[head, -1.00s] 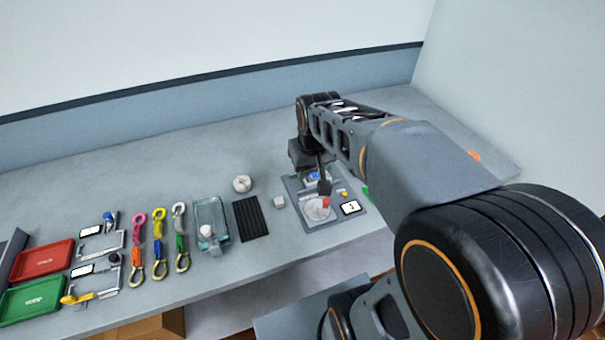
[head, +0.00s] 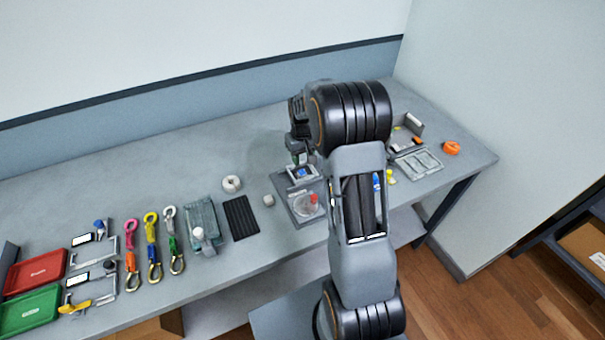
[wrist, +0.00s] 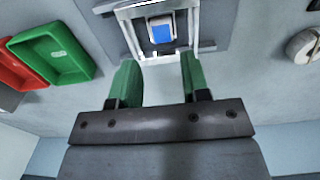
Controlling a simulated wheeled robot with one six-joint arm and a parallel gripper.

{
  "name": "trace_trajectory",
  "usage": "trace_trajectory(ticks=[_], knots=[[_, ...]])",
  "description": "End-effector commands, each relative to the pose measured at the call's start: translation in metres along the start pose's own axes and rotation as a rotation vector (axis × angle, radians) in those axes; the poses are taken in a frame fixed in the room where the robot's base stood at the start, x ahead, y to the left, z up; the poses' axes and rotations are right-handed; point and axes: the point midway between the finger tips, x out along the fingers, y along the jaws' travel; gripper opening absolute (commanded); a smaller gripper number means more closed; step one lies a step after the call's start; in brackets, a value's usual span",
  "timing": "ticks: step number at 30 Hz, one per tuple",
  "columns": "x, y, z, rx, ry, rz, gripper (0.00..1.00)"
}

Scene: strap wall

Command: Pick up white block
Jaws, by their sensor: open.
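A small off-white block (head: 268,200) sits on the table in the head view, between a black ribbed mat and a grey plate. I cannot make it out in the wrist view. My gripper (wrist: 160,70) is open, with two green fingers apart and nothing between them. In the head view my gripper (head: 298,160) is behind and to the right of the block, over the back of the plate. A square frame with a blue piece (wrist: 161,29) lies just beyond the fingertips in the wrist view.
The grey plate (head: 297,207) holds a clear round dish with a red piece. A white ring (head: 231,183), black mat (head: 241,218) and clear container (head: 202,226) stand left of the block. Coloured straps and red and green trays lie farther left. My arm hides part of the table.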

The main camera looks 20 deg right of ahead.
Motion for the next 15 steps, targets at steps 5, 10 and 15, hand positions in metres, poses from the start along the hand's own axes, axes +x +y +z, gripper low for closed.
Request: trace_trajectory(ticks=[5, 10, 15], knots=[[0.015, 0.000, 0.000, 0.001, 0.000, 0.000, 0.43], [0.023, -0.001, 0.001, 0.000, -0.001, 0.000, 0.43], [0.046, -0.003, 0.001, 0.000, -0.003, -0.001, 0.43]])
